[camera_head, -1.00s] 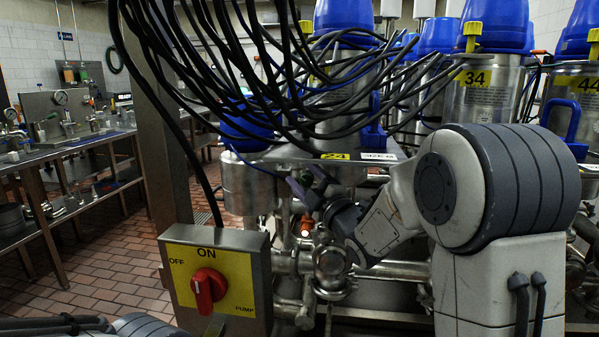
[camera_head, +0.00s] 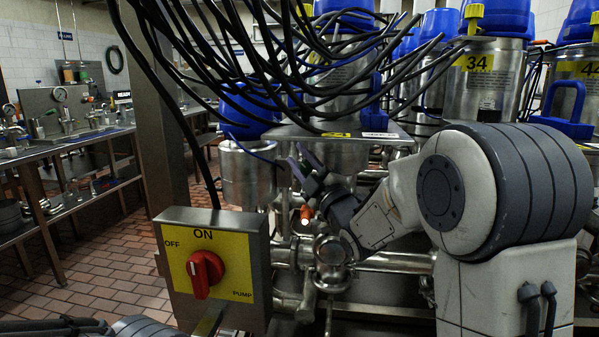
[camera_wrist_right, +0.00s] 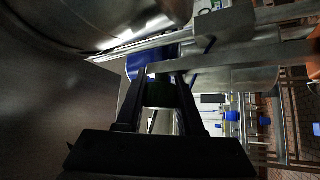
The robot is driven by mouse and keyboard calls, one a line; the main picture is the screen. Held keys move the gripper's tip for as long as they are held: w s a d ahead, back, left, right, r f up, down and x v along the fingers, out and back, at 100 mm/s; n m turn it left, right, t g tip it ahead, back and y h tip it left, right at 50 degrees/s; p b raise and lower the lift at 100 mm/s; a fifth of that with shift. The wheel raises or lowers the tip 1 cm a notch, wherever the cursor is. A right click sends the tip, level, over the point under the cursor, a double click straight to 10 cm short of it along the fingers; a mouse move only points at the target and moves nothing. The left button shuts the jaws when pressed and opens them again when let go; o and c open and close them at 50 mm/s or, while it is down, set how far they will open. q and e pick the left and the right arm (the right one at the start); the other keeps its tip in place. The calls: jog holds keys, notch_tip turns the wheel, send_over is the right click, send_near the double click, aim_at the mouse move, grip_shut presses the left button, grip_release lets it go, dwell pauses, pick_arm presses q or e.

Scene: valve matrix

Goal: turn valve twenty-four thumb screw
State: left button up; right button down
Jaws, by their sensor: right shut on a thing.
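The valve station with the yellow 24 label (camera_head: 336,134) stands at the centre of the head view, under a bundle of black cables. My right gripper (camera_head: 306,166) is just below and left of that label, tilted, at the steel pipework. In the right wrist view its two dark fingers (camera_wrist_right: 157,98) are closed around a small dark part (camera_wrist_right: 160,94) in front of a blue surface. The part is too dark to identify surely as the thumb screw. My left gripper is not in view.
A pump switch box (camera_head: 211,262) with a red knob (camera_head: 204,274) stands at the front left. An orange-red piece (camera_head: 306,213) shows below my right gripper. Station 34 (camera_head: 484,82) is to the right. Hanging cables (camera_head: 250,60) crowd the space above.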

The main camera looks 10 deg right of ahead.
jog(key=shift+s+d+r+m+t+h+b, duration=0.15)
jog(key=shift+m+t+h+b, duration=0.7)
jog(key=shift+m+h+b, duration=1.35)
jog(key=shift+d+r+m+t+h+b, duration=0.15)
jog(key=shift+m+t+h+b, duration=0.65)
jog(key=shift+m+h+b, duration=1.4)
jog(key=shift+s+d+m+t+h+b, duration=0.2)
jog(key=shift+m+t+h+b, duration=0.85)
jog(key=shift+m+b, duration=2.1)
jog(key=shift+w+d+h, duration=0.1)
jog(key=shift+h, duration=0.35)
jog(key=shift+r, duration=0.1)
jog(key=c, duration=0.5)
grip_release()
jog(key=shift+c, duration=0.2)
jog(key=v, duration=1)
jog(key=shift+s, duration=0.35)
